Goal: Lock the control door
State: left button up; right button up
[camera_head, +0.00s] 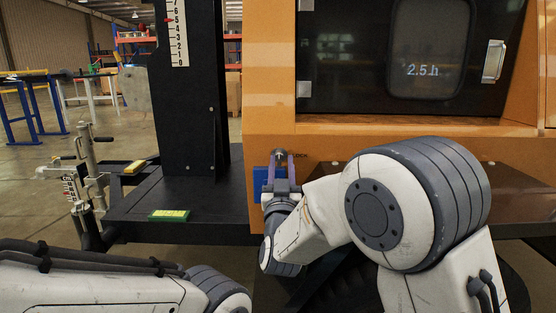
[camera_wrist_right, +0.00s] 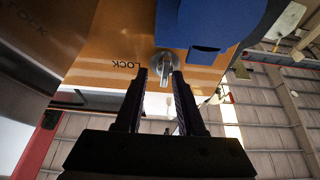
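The control door (camera_head: 360,60) is a dark panel with a window showing "2.5 h" in an orange housing. It looks closed, with a silver handle (camera_head: 494,61) at its right. Below its left corner, my right gripper (camera_head: 280,163) points at the housing's lower front. In the right wrist view, a small silver lock knob (camera_wrist_right: 163,66) sits on the orange panel beside upside-down "LOCK" lettering. My right gripper (camera_wrist_right: 160,76) is open, fingertips on either side of the knob, with gaps visible. In the head view the knob is mostly hidden. My left arm shows at lower left; its gripper is outside the view.
A blue box (camera_wrist_right: 195,22) on the panel is close to the right fingers; it also shows in the head view (camera_head: 261,183). A black mast (camera_head: 188,100) stands left of the housing on a dark platform (camera_head: 185,195). Floor lies open farther left.

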jog(key=shift+w+a, duration=0.1)
jog(key=shift+a, duration=0.1)
jog(key=shift+a, duration=0.15)
grip_shut()
jog(key=shift+r, duration=0.1)
